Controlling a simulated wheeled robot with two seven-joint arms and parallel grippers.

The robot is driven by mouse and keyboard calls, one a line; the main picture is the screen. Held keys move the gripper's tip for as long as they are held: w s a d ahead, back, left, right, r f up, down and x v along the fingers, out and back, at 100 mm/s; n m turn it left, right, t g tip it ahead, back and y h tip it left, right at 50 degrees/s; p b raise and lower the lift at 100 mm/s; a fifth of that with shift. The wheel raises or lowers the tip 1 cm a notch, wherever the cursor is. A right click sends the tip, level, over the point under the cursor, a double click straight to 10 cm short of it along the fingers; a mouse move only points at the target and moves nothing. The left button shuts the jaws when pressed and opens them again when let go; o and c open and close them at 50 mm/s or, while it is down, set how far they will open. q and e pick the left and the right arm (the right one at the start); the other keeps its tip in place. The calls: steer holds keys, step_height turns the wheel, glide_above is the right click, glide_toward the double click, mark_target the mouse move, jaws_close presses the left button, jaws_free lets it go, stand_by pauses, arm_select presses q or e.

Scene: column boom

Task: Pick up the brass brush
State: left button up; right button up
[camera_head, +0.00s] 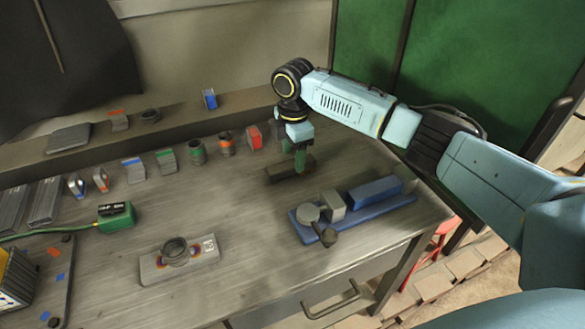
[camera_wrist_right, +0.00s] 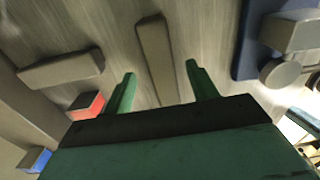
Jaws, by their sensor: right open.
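A narrow brown block, which I take for the brass brush (camera_head: 281,174), lies on the workbench toward the back right in the head view. In the right wrist view the brush (camera_wrist_right: 156,56) runs lengthwise between the two green fingers. Its lower end is hidden behind the gripper body, and I see no bristles. My right gripper (camera_head: 300,160) points down over the brush, with its fingers apart on either side and empty. It also shows in the right wrist view (camera_wrist_right: 160,72). I cannot tell the exact height of the fingertips. My left gripper is not in view.
A blue tool base (camera_head: 377,205) with a grey block and round parts stands right of the brush. A red block (camera_head: 254,138) and several small items line the bench's back. A grey plate with a ring (camera_head: 180,262) lies nearer. The middle of the bench (camera_head: 235,215) is clear.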

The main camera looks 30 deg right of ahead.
mark_target(294, 162)
step_height(294, 162, down, 4)
steer(key=shift+s+d+r, duration=0.1)
steer(key=c, duration=1.2)
